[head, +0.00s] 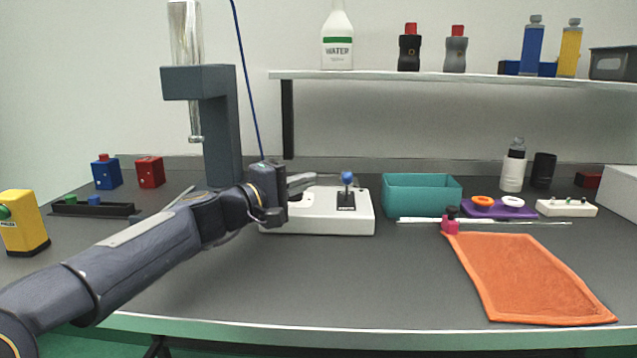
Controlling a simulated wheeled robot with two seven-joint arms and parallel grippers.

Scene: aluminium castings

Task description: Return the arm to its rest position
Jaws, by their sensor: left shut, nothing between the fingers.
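My left arm comes in from the lower left and reaches over the grey bench (330,290). My left gripper (308,181) is at the left part of a white device (330,223) with a blue-knobbed lever (347,180). Its fingers point right and are shut with nothing between them. I cannot tell whether they touch the device. The gripper and wrist hide the device's left part. My right gripper is not in view.
A grey column stand (222,130) rises behind my left wrist. A teal bin (422,197) stands right of the device. An orange cloth (530,275) lies at the front right. A yellow box (20,222) stands at left. The bench's front middle is clear.

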